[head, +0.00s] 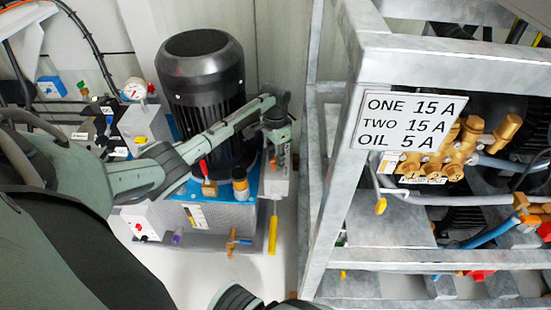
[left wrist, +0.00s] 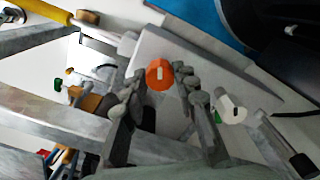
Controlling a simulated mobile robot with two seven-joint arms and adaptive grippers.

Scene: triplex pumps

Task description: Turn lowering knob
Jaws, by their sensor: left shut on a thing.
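An orange round knob (left wrist: 159,75) with a pale mark on its face sits on a grey box (left wrist: 195,65) in the left wrist view. My left gripper (left wrist: 161,82) has one finger on each side of this knob and is shut on it. In the head view my left gripper (head: 276,138) is beside the black motor, at the grey box's upper end, and its fingers partly hide the knob. A white knob (left wrist: 232,108) sits on the same box, to the right of the fingers. No label naming the lowering knob is readable.
A black motor (head: 200,80) stands on a blue-topped unit (head: 215,188) left of the gripper. A grey metal frame (head: 322,200) with brass pump parts (head: 450,155) and a sign (head: 408,118) stands close on the right. A yellow handle (head: 272,235) hangs below the gripper.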

